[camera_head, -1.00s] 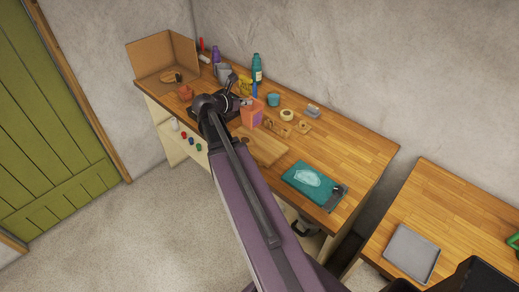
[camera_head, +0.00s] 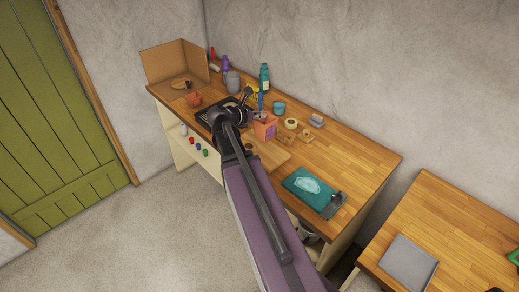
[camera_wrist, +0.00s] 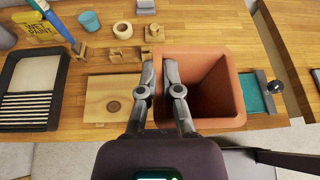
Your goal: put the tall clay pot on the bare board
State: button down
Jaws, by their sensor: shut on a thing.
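The tall clay pot (camera_wrist: 208,85) is a square, orange-brown pot with an open top. My gripper (camera_wrist: 160,78) is shut on its left wall in the wrist view, one finger inside the rim and one outside. In the head view the pot (camera_head: 264,129) is partly behind my arm, beside my gripper (camera_head: 252,114). The bare board (camera_wrist: 100,92) is pale wood with a dark round mark, left of the pot in the wrist view. It also shows in the head view (camera_head: 272,154), partly covered by my arm. I cannot tell how high the pot hangs.
A black ribbed tray (camera_wrist: 27,88) lies left of the board. A teal cup (camera_wrist: 89,21), a tape roll (camera_wrist: 123,31) and small wooden blocks (camera_wrist: 126,56) stand behind. A teal mat (camera_wrist: 256,94) lies right of the pot. A small orange pot (camera_head: 193,99) stands farther left.

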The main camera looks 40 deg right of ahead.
jog(key=shift+w+a, duration=0.1)
jog(key=w+a+f+b, duration=0.8)
jog(key=w+f+b, duration=0.4)
jog(key=w+f, duration=0.1)
jog(key=shift+w+a+n+b, duration=0.3)
jog(key=shift+w+a+b, duration=0.1)
jog(key=shift+w, duration=0.2)
jog(key=shift+d, duration=0.15)
jog(key=s+d+f+b, duration=0.1)
jog(key=s+d, duration=0.2)
jog(key=d, duration=1.1)
jog(key=shift+d+f, duration=0.1)
jog(key=shift+d, duration=0.05)
jog(key=f+b, duration=0.2)
jog(key=d+f+b, duration=0.1)
jog(key=b, duration=0.1)
jog(key=shift+s+d+f, duration=0.1)
jog(key=shift+f, duration=0.25)
